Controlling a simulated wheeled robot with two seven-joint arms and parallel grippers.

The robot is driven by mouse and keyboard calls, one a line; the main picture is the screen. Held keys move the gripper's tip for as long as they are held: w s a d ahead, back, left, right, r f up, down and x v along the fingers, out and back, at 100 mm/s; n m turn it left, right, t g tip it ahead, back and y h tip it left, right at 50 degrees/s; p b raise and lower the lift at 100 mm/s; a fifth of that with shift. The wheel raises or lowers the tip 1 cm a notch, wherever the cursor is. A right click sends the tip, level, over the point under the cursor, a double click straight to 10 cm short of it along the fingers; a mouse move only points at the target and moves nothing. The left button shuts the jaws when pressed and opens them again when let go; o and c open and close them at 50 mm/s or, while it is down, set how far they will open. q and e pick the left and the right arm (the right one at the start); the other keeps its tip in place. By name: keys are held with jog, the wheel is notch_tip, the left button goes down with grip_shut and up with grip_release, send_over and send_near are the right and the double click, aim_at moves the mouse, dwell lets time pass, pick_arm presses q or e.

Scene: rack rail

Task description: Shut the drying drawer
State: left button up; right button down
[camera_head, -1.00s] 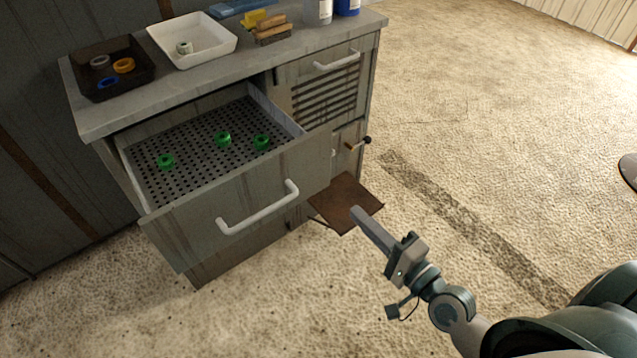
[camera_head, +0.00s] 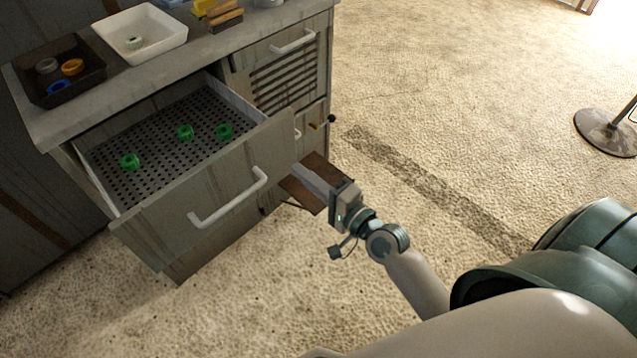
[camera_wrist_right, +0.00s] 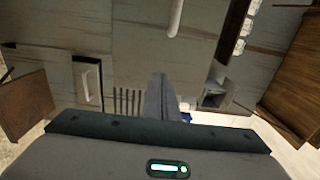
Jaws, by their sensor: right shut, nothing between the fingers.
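The drying drawer (camera_head: 150,232) is pulled out from the grey cabinet. Its perforated tray floor (camera_head: 160,145) holds several green rings, one of them (camera_head: 185,132) near the middle. A white bar handle (camera_head: 229,198) is on the drawer front. My right gripper (camera_head: 300,172) is shut and empty, just right of the drawer front and apart from the handle in the head view. In the right wrist view its fingers (camera_wrist_right: 160,98) point toward grey cabinet surfaces; whether they touch cannot be told. My left gripper is not in view.
A brown flap (camera_head: 304,195) sticks out low beside the drawer, behind my right gripper. The cabinet top (camera_head: 110,80) carries a dark tray (camera_head: 70,97) with rings and a white tray (camera_head: 165,38). A louvred front (camera_head: 290,80) is right of the drawer. Open floor lies right.

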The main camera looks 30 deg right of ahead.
aim_at(278, 155)
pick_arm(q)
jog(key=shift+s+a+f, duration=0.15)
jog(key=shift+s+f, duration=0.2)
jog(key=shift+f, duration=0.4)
pick_arm(e)
jog(key=shift+x, duration=2.6)
jog(key=shift+w, duration=0.1)
